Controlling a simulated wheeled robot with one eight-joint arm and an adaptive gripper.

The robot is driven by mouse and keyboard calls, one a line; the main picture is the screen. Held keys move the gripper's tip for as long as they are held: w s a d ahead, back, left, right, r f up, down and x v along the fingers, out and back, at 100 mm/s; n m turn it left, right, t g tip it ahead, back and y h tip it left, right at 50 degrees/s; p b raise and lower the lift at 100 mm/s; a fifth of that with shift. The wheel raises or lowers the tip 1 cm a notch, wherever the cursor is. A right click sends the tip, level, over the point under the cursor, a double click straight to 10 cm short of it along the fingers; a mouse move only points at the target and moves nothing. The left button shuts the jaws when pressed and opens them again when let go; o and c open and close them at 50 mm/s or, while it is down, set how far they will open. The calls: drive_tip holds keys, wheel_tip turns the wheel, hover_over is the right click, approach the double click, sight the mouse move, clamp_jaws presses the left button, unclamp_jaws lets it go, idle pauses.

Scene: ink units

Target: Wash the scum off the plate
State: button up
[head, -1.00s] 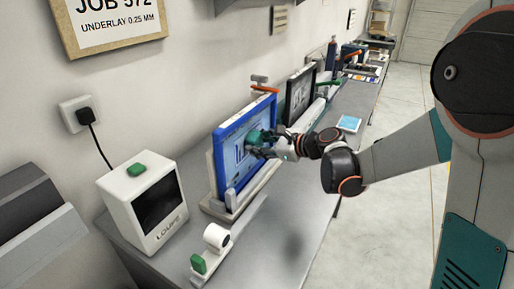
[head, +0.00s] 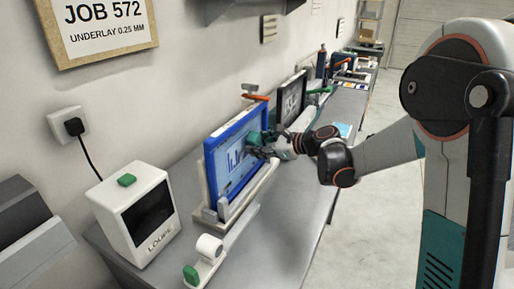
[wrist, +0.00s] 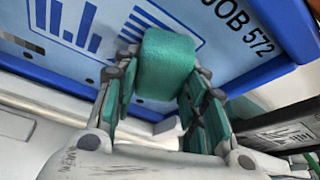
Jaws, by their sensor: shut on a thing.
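The plate (head: 228,167) has a blue border and a light blue face with dark blue bars. It stands upright, leaning in a pale stand (head: 240,206) on the bench. In the wrist view the plate's face (wrist: 112,62) shows the bars and the lettering JOB 572. My gripper (head: 263,148) is at the right part of the plate and shut on a teal sponge (wrist: 168,62). The sponge is against or very close to the face and hides part of the print. No clear scum patch can be made out on the visible face.
A white LOUPE box (head: 137,214) stands to the left, with a white roll holder (head: 206,258) in front. A dark framed plate (head: 292,98) stands behind. The grey bench (head: 285,228) has free room at the front right.

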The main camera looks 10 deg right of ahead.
drive_tip(key=shift+w+d, duration=0.35)
drive_tip(key=shift+w, duration=0.15)
drive_tip(key=shift+s+a, duration=0.85)
drive_tip(key=shift+s, duration=0.4)
drive_tip(key=shift+s+a, duration=0.85)
drive_tip(key=shift+s, duration=0.4)
drive_tip(key=shift+s+a, duration=0.85)
drive_tip(key=shift+s, duration=0.4)
drive_tip(key=shift+s+d, duration=0.55)
drive_tip(key=shift+d, duration=0.3)
drive_tip(key=shift+s+d, duration=0.55)
drive_tip(key=shift+d, duration=0.25)
drive_tip(key=shift+s+d, duration=0.55)
drive_tip(key=shift+d, duration=0.3)
drive_tip(key=shift+s+d, duration=0.4)
drive_tip(key=shift+d, duration=0.25)
drive_tip(key=shift+s+d, duration=0.4)
drive_tip(key=shift+d, duration=0.2)
